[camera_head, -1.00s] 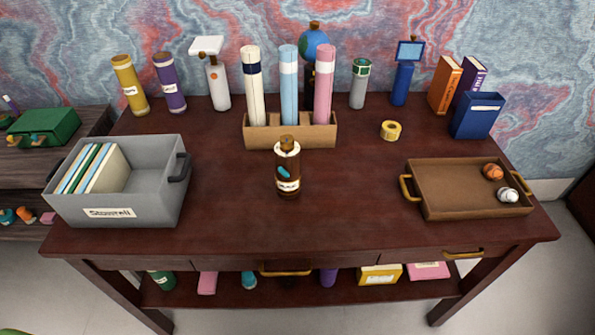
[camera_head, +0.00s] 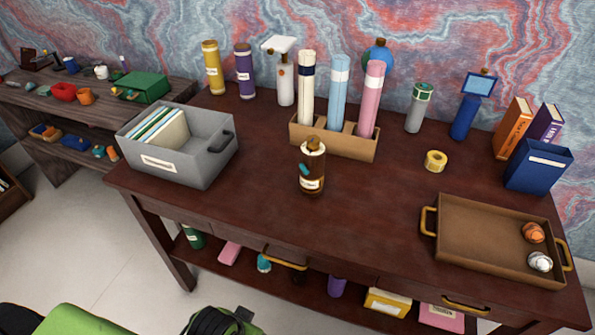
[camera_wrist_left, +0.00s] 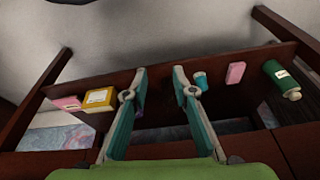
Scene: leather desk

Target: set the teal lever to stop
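A teal lever (camera_head: 304,170) shows as a small slanted piece on the front left side of a dark brown bottle (camera_head: 313,160). The bottle stands upright near the middle of the desk and has a white label, whose text I cannot read. No stop mark can be made out. My left gripper (camera_wrist_left: 160,85) shows in the left wrist view with its two teal fingers apart and nothing between them. It faces the desk's lower shelf, away from the lever. My right gripper is not in view.
A grey bin (camera_head: 185,165) of folders stands left of the bottle. A brown holder (camera_head: 330,142) with three tall cylinders stands behind it. A brown tray (camera_head: 480,235) lies at right, and a yellow tape roll (camera_head: 435,161) is behind the tray. The desk around the bottle is clear.

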